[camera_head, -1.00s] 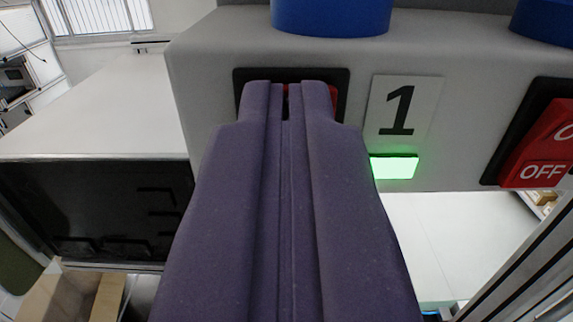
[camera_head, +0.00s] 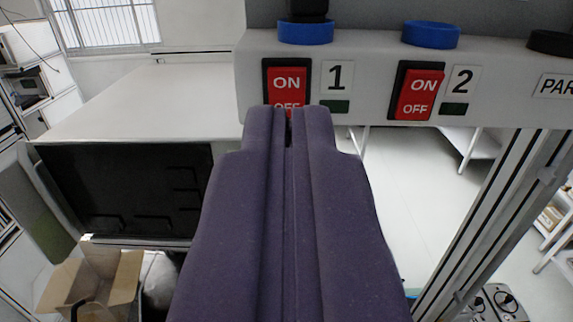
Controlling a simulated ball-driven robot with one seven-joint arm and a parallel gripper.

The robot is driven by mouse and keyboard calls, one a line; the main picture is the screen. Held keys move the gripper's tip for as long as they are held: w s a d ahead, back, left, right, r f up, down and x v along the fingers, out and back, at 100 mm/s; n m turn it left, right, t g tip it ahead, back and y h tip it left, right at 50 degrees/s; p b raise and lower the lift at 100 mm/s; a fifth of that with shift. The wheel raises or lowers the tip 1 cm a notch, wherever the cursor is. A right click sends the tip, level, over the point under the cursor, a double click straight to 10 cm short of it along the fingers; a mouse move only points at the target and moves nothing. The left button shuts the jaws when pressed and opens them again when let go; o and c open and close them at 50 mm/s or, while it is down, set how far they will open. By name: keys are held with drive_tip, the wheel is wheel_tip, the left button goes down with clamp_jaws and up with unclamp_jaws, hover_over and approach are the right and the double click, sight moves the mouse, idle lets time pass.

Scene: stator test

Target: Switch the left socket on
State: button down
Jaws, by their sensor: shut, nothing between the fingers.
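The left red rocker switch (camera_head: 286,80), marked ON and OFF, sits in a black frame on the grey panel (camera_head: 377,58) beside the label 1 (camera_head: 338,77). Its lower part is partly hidden behind my fingertips. The indicator (camera_head: 336,106) under the label 1 is dark green and unlit. A blue socket (camera_head: 305,32) is above this switch, with a black part (camera_head: 303,10) standing in it. My gripper (camera_head: 289,112) is shut and empty, with its purple fingers pointing at the panel. It appears just below and in front of the left switch; I cannot tell whether it touches.
A second red switch (camera_head: 416,93) with label 2 (camera_head: 462,80) is to the right, its indicator (camera_head: 453,109) dark. A second blue socket (camera_head: 431,34) is above it. A metal post (camera_head: 478,225) runs up at the right. A cardboard box (camera_head: 95,280) is lower left.

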drive_tip(key=shift+s+a, duration=0.15)
drive_tip(key=shift+s, duration=0.1)
drive_tip(key=shift+s, duration=0.2)
drive_tip(key=shift+t, duration=0.6)
drive_tip(key=f+b, duration=0.2)
drive_tip(key=b, duration=0.2)
drive_tip(key=f+b, duration=0.1)
drive_tip(key=b, duration=0.3)
drive_tip(key=f+b, duration=0.2)
drive_tip(key=b, duration=0.2)
drive_tip(key=shift+d+f, duration=0.25)
drive_tip(key=shift+f, duration=0.1)
drive_tip(key=shift+r, duration=0.15)
